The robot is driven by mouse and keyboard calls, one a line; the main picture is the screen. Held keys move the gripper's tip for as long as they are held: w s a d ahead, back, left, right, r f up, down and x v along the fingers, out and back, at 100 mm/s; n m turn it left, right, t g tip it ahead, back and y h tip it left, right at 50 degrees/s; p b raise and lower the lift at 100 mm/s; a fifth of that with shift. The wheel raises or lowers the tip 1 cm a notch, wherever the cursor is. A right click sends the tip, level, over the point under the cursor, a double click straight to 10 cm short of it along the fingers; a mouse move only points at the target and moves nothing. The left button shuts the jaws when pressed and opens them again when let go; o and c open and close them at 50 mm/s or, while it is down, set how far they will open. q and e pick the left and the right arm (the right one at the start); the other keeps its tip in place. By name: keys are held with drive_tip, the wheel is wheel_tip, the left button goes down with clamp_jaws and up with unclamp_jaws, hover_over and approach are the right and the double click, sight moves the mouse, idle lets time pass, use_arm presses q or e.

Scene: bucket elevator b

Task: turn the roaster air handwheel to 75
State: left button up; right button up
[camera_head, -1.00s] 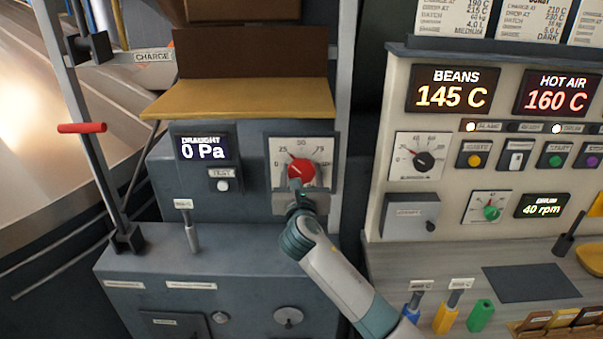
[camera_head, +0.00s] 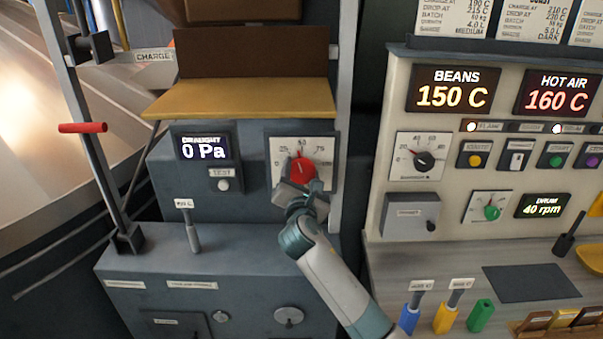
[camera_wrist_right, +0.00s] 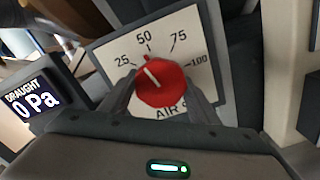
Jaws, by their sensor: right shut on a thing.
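The roaster air handwheel is a red round knob (camera_head: 301,168) on a white dial plate (camera_head: 325,153) on the grey-blue machine. In the right wrist view the knob (camera_wrist_right: 163,88) stands between my gripper's two fingers, and the dial (camera_wrist_right: 190,22) reads 25, 50, 75 and 100 with "AIR" below. The knob's pointer is close to the 50 mark. My right gripper (camera_head: 293,187) is shut on the knob from below, its fingers on either side; it also shows in the right wrist view (camera_wrist_right: 160,98). My left gripper is not in view.
A draught display (camera_head: 203,148) reading 0 Pa sits left of the dial. A yellow-topped shelf (camera_head: 243,100) juts out above it. A control panel (camera_head: 393,100) with a bean temperature display (camera_head: 452,90) stands to the right.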

drive_tip(key=m+b, duration=0.1)
drive_tip(key=m, duration=0.5)
drive_tip(key=shift+a+f+m, duration=0.1)
drive_tip(key=shift+m, duration=0.2)
drive_tip(key=m+b, duration=0.1)
drive_tip(key=m, duration=0.4)
idle(0.4)
drive_tip(key=o, duration=1.1)
drive_tip(key=shift+c, duration=0.2)
drive_tip(key=shift+r, duration=0.2)
